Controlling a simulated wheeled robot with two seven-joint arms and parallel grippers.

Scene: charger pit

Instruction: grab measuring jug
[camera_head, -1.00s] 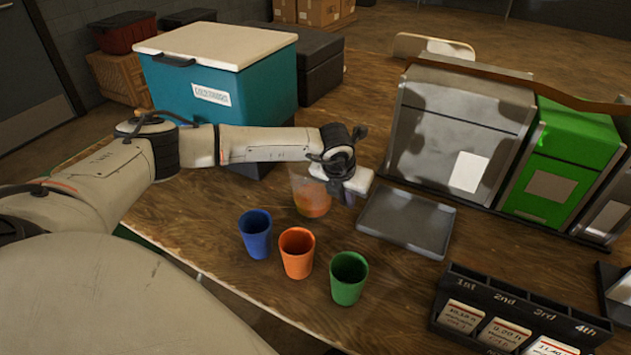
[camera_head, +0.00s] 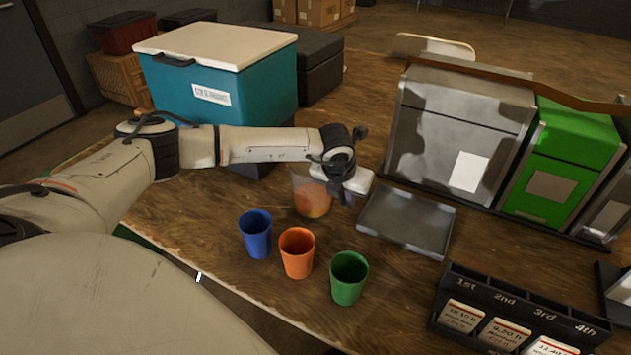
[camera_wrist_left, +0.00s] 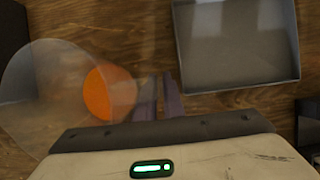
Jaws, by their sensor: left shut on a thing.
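The measuring jug (camera_head: 312,197) is clear, with orange showing at its lower part. It stands at the middle of the wooden table, behind the cups. My left gripper (camera_head: 347,194) is at the jug's right side, shut on it. In the left wrist view, the jug (camera_wrist_left: 50,95) is at the left, its clear wall and orange part visible. The gripper's fingers (camera_wrist_left: 160,97) are close together just right of it. The gripped part of the jug is too faint to make out. My right gripper is not in view.
A blue cup (camera_head: 256,240), an orange cup (camera_head: 297,258) and a green cup (camera_head: 348,283) stand in front of the jug. A grey tray (camera_head: 405,222) lies close on the right. A teal cooler (camera_head: 160,90) stands behind my arm. A slotted rack (camera_head: 520,300) is front right.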

